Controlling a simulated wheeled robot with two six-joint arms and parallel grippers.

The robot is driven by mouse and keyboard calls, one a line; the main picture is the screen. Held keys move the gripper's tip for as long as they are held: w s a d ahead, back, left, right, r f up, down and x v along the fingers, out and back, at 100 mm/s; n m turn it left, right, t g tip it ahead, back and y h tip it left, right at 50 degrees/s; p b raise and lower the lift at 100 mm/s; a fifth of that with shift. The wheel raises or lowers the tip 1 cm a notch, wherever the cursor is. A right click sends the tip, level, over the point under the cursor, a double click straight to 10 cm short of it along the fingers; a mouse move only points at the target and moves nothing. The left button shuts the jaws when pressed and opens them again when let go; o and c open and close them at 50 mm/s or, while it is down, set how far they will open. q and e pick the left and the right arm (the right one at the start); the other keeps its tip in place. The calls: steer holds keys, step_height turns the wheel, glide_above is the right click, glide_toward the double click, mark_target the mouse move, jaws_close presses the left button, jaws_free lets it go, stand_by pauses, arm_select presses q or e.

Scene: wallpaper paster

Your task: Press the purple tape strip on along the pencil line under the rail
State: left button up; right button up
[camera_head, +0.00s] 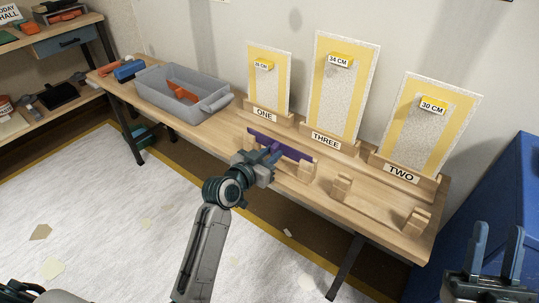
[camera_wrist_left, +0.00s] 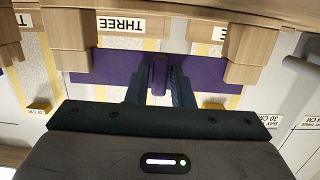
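The purple tape strip (camera_head: 298,149) stands lengthwise at the wooden holder blocks (camera_head: 306,171) on the bench, below the boards marked ONE and THREE. My left gripper (camera_head: 272,150) is at the strip's middle. In the left wrist view the fingers (camera_wrist_left: 160,82) close in on both sides of a purple tab on the strip (camera_wrist_left: 205,70), with no clear gap. My right gripper (camera_head: 497,254) is open and empty at the lower right. Three yellow-bordered boards stand behind: ONE (camera_head: 282,85), THREE (camera_head: 319,100) and TWO (camera_head: 397,130). I cannot make out a pencil line or rail.
A grey bin (camera_head: 165,107) with an orange tool stands at the bench's left. A blue cabinet (camera_head: 490,190) is at the right, and shelves (camera_head: 60,95) are at the far left. The pale floor (camera_head: 110,215) is mostly clear.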

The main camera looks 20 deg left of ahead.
arm_select(q)
jaws_close()
